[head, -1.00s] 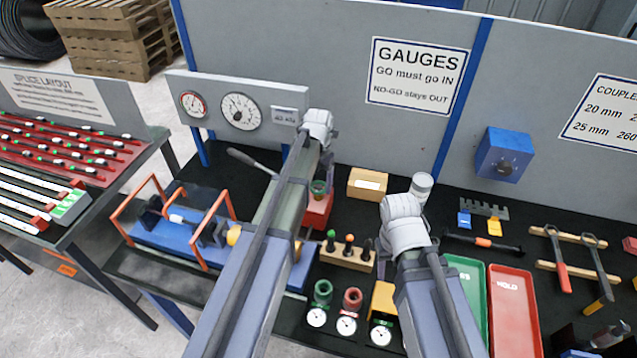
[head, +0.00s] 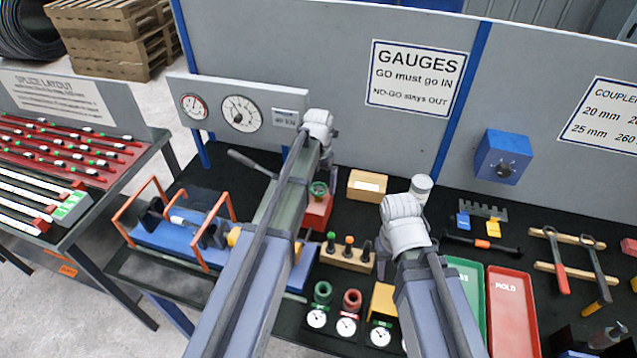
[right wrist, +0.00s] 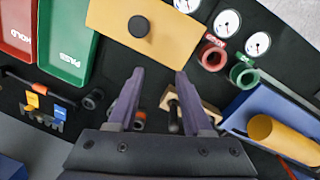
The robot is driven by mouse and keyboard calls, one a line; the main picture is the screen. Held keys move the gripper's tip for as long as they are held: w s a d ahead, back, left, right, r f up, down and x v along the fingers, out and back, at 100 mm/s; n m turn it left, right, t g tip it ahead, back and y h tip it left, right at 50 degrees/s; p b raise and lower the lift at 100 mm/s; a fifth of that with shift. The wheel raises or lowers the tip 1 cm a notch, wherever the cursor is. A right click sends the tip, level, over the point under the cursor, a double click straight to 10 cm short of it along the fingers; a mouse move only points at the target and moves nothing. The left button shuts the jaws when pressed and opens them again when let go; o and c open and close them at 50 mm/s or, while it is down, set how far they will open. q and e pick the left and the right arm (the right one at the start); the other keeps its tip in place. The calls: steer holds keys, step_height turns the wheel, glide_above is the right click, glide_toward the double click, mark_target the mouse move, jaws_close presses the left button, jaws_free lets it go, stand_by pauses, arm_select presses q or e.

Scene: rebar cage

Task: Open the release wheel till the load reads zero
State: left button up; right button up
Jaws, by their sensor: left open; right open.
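A round dial (head: 240,113) and a small display plate (head: 285,117) sit on the grey panel at the back left; the plate's digits are too small to read surely. A green round part, possibly the release wheel (head: 319,188), sits on a red block (head: 318,212), partly hidden by my left arm. My left gripper (head: 329,160) points down just above and behind it, mostly hidden by its wrist; it is open, and contact cannot be seen. My right gripper (right wrist: 158,75) is open and empty above the bench, its fingers apart over the black top.
The blue press (head: 170,235) with orange bars stands at the left. A wooden block with plugs (head: 345,256), small ring gauges (head: 347,322), a green tray (head: 468,290) and a red tray (head: 513,310) crowd the bench. A blue box (head: 503,156) hangs on the panel.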

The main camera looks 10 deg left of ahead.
mark_target(318, 188)
arm_select(q)
step_height(318, 188, up, 7)
steer(key=p, duration=0.6)
steer(key=shift+f, duration=0.1)
